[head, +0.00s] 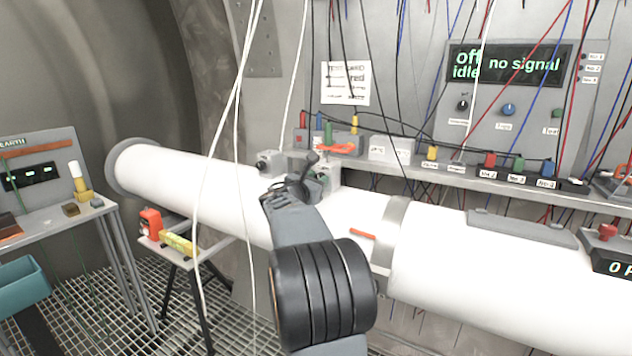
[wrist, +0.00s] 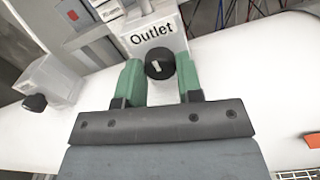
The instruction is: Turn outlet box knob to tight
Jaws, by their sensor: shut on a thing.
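The outlet box (wrist: 150,32), pale grey and labelled "Outlet", sits on top of the white pipe in the wrist view. Its round black knob (wrist: 160,65) has a white mark that stands close to upright, slightly tilted. My gripper (wrist: 161,78) has green fingers, one on each side of the knob, and is shut on it. In the head view the outlet box (head: 328,172) is partly hidden behind my gripper (head: 320,181), and its knob cannot be made out.
A second grey box with a black knob (wrist: 35,102) stands to the left on the pipe. A shelf (head: 470,178) with coloured terminals runs behind. Thin white cables (head: 215,150) hang left of my arm. A panel display (head: 510,65) reads "off idle" and "no signal".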

